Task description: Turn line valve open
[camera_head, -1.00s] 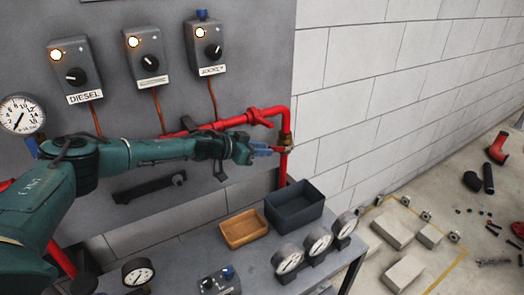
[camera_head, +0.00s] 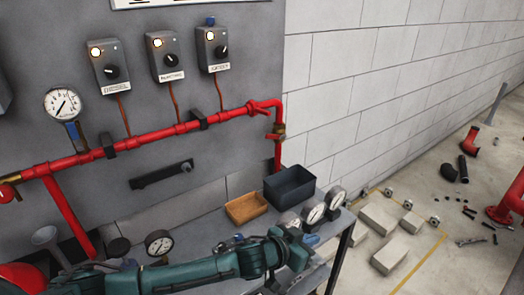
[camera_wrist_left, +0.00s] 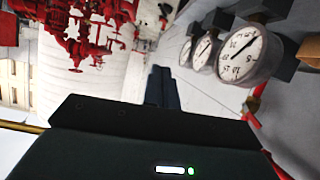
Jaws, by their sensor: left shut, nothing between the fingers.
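The red pipe (camera_head: 160,134) runs along the grey panel and turns down at its right end. A brass valve fitting (camera_head: 277,131) sits on that downward stretch, with a red branching part (camera_head: 264,106) just before the bend. Which way the valve is set is too small to tell. My left gripper (camera_head: 311,240) is low over the table by the gauges, well below the valve and apart from it. Its dark fingers (camera_wrist_left: 163,88) are together and empty in the left wrist view. My right gripper is not in view.
Three gauges (camera_head: 312,212) stand at the table's right end, close to my left gripper. A dark bin (camera_head: 290,187) and a wooden tray (camera_head: 246,208) are behind. Control boxes (camera_head: 213,50) hang above the pipe. Grey blocks (camera_head: 388,252) lie on the floor at right.

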